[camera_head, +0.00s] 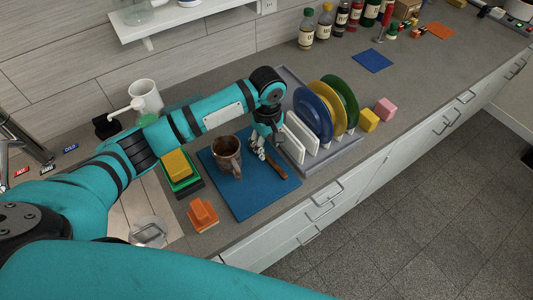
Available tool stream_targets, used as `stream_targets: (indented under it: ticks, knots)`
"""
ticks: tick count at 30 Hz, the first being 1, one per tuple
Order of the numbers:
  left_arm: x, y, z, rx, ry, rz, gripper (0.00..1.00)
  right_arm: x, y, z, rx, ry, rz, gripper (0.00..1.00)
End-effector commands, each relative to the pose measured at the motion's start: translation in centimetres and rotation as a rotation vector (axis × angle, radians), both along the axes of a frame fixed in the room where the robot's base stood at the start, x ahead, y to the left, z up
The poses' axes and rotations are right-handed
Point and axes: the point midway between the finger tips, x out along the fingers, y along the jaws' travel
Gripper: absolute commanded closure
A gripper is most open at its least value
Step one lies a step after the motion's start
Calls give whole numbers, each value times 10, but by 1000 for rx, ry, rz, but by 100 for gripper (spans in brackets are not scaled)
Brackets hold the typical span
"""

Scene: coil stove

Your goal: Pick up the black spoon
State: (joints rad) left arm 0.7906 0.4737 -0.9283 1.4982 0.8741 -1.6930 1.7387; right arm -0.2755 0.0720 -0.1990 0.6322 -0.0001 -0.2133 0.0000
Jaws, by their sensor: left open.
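I cannot clearly make out a black spoon. A slim brown utensil (276,168) lies on the blue mat (247,206), just right of and below my left gripper. My left gripper (260,153) points down over the mat's upper right part. It is open, with nothing visible between its fingers, and it partly hides the area around the utensil. A brown mug (228,154) stands on the mat to the left of the gripper. My right gripper is out of view.
A dish rack (337,154) with white, blue, yellow and green plates stands close right of my gripper. Yellow (369,120) and pink (385,109) blocks lie beyond it. Sponges, including an orange one (202,212), lie left of the mat. The counter's front edge is near the mat.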

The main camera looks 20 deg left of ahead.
Motion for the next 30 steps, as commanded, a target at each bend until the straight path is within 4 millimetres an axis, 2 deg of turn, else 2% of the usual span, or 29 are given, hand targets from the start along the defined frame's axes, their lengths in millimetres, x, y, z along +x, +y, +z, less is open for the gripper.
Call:
stream_targets:
  ticks: [1, 3, 9, 15, 25, 30]
  knots:
    - [-2, 2, -5, 4, 6, 2, 57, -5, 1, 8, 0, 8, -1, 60]
    - [-3, 3, -17, 4, 6, 1, 57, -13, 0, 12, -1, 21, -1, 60]
    - [-1, 2, -37, 1, 0, -1, 57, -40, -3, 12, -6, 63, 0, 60]
    - [-1, 2, -38, 1, -1, -1, 57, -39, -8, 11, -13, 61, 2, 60]
    - [-1, 2, -38, 1, 0, -1, 99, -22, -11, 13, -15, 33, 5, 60]
    - [-1, 2, -37, 1, 0, -1, 100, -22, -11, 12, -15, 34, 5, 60]
